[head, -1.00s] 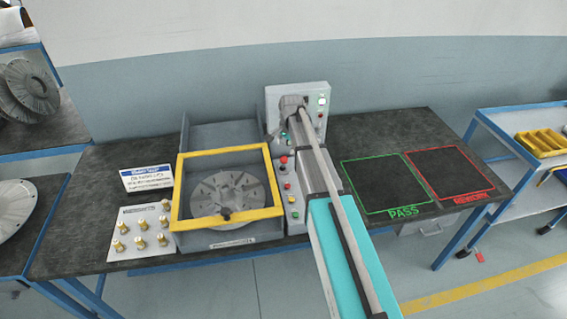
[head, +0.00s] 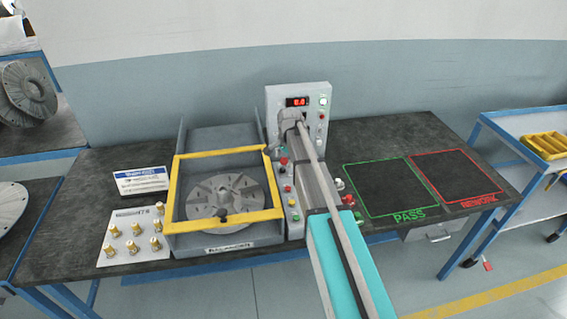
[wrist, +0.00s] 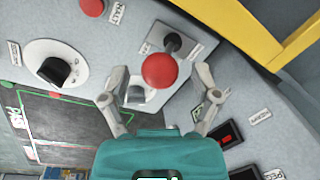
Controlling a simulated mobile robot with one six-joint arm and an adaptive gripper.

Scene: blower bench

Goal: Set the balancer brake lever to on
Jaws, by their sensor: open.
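The brake lever appears to be the black lever with a red ball knob (wrist: 160,70) in the wrist view. My gripper (wrist: 160,76) is open, with one finger on each side of the red knob in this view. I cannot tell whether the fingers touch it or how far above it they are. In the head view my arm reaches over the balancer console (head: 293,215), and my gripper is mostly hidden there. The lever's setting cannot be read.
The yellow guard frame (head: 174,195) surrounds the rotor (head: 222,192). The green PASS area (head: 390,185) is empty.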

